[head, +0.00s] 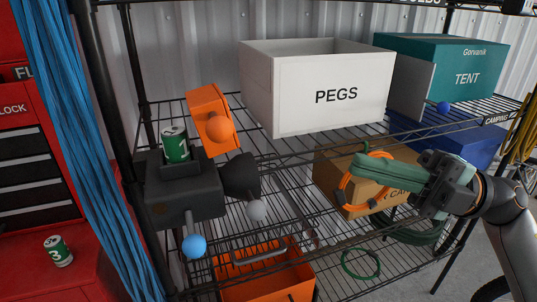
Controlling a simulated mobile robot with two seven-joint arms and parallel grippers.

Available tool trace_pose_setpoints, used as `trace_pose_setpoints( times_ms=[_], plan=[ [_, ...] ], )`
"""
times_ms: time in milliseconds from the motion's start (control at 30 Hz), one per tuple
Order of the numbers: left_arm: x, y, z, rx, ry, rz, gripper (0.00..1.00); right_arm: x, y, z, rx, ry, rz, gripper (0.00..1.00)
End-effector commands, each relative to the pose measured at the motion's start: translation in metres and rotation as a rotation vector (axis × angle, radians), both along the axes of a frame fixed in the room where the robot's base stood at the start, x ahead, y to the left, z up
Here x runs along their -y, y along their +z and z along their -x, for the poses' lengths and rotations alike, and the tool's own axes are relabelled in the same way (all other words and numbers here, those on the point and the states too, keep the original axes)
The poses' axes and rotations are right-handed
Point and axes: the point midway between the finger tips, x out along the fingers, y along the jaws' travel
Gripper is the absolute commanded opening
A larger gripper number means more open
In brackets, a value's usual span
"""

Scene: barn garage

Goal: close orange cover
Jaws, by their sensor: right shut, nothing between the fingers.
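The orange cover (205,102) stands raised and tilted behind a dark grey box-shaped device (185,200) on the wire shelf. An orange ball knob (219,128) is on its front. A green can (175,144) marked 3 stands upright at the device's top left. A blue ball (194,246) and a grey ball (256,210) are on the device's lower front. My right gripper (354,168), with long green fingers, is shut and empty at the right, clearly apart from the cover. My left gripper is out of view.
A white PEGS box (310,85), a teal TENT box (460,65) and a blue box (430,140) sit on the shelf. A cardboard box (330,180) and an orange crate (265,289) are lower.

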Motion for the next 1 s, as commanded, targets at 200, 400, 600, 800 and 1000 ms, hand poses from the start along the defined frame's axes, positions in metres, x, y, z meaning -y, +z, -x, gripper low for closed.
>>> trace_pose_setpoints(
  times_ms=[200, 400, 600, 800, 1000],
  plan=[
    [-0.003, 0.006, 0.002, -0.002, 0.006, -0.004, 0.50, -0.029, 0.012, 0.001, 0.003, 0.007, -0.003, 0.00],
    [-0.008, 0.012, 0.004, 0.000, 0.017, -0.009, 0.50, -0.071, 0.026, 0.000, 0.003, 0.007, -0.006, 0.00],
    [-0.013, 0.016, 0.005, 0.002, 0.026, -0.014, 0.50, -0.107, 0.036, -0.001, 0.002, 0.005, -0.007, 0.00],
    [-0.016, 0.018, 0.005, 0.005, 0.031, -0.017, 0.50, -0.128, 0.040, -0.002, 0.000, 0.004, -0.004, 0.00],
    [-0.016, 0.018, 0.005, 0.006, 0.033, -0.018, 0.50, -0.132, 0.040, -0.002, -0.001, 0.001, -0.004, 0.00]
  ],
)
